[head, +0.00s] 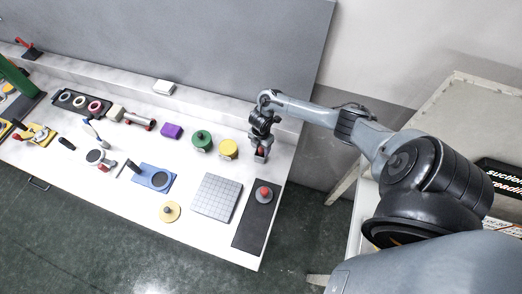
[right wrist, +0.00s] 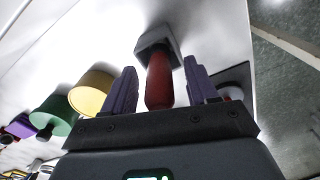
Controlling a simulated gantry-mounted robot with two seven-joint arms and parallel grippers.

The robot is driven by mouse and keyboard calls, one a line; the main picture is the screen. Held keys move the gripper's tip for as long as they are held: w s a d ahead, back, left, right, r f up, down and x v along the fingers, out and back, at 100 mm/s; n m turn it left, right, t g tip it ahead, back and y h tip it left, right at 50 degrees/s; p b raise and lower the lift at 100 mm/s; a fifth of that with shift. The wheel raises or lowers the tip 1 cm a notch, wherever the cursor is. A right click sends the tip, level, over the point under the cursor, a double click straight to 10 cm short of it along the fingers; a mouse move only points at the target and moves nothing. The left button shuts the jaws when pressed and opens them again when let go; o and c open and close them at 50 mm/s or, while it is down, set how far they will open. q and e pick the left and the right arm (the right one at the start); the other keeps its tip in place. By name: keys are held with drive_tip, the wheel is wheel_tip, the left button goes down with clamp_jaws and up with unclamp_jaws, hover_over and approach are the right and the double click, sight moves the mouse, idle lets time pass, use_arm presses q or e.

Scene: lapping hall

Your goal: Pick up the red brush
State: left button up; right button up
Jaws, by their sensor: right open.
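The red brush (right wrist: 160,80) has a red handle and a grey block-shaped head (right wrist: 157,42). In the head view the brush (head: 260,154) is at the right end of the white bench, mostly hidden beneath my right gripper (head: 261,146). In the right wrist view my right gripper (right wrist: 160,72) is open, with its two dark fingers on either side of the red handle. Gaps show between handle and fingers, so the fingers are apart from it. My left gripper is not in view.
A yellow round piece (head: 228,149) and a green one (head: 201,140) stand left of the brush. A red-knobbed grey disc (head: 264,195) sits on a dark mat (head: 249,232) in front. A gridded plate (head: 216,197) lies nearby. The bench's right edge is close.

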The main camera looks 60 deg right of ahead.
drive_tip(key=shift+f, duration=0.25)
drive_tip(key=shift+c, duration=0.5)
clamp_jaws()
